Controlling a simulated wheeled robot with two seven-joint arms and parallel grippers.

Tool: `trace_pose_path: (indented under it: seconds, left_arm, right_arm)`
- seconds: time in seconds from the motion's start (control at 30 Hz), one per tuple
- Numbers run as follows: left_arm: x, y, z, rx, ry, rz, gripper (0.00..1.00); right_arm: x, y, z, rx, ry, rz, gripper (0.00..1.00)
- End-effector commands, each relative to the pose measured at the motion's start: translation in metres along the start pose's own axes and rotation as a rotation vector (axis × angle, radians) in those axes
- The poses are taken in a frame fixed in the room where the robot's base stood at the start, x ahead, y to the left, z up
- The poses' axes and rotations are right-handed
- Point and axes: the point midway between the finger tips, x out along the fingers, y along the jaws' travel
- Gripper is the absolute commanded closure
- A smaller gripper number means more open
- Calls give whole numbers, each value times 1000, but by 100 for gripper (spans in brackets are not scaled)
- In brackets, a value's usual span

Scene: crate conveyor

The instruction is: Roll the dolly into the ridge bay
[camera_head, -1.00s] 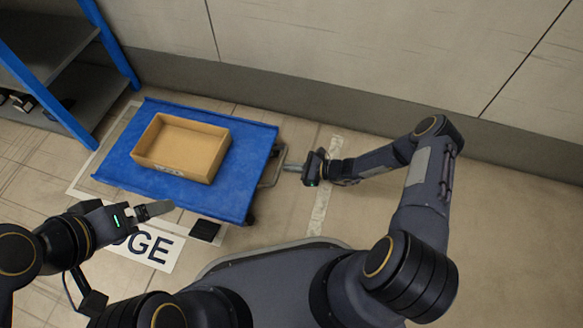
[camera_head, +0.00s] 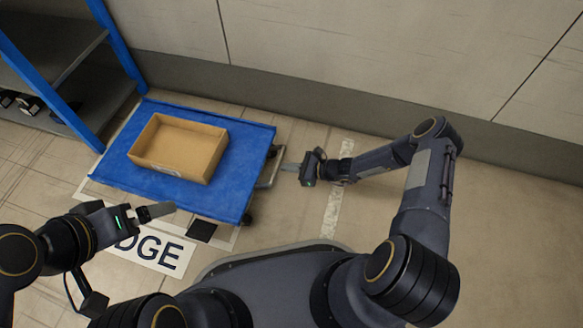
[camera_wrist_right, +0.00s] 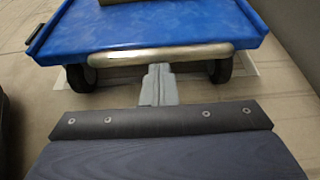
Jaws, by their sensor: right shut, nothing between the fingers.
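The blue dolly (camera_head: 215,199) stands on the floor at the left in the head view, inside a white-lined bay whose floor sign (camera_head: 152,252) shows "DGE", the rest being hidden. An open cardboard box (camera_head: 190,178) sits on its deck. In the right wrist view the dolly (camera_wrist_right: 150,28) shows its metal handle bar (camera_wrist_right: 160,56) and two dark wheels. My right gripper (camera_head: 290,167) is shut and empty, its fingertips close to the handle; I cannot tell whether they touch it. My left gripper (camera_head: 160,210) hovers over the dolly's near side, and its jaw state is unclear.
A blue-framed shelf (camera_head: 75,125) stands at the left, beyond the dolly's corner. A wall (camera_head: 350,60) runs along the back. A light floor strip (camera_head: 333,205) lies right of the dolly.

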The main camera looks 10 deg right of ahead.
Motion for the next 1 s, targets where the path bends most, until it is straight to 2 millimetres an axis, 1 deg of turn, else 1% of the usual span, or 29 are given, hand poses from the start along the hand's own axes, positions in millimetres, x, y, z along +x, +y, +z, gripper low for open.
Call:
trace_pose_path:
  seconds: [1.0]
  left_arm:
    - [6,-3,3,0,0,0,1]
  right_arm:
    - [35,0,12,1,-1,1,100]
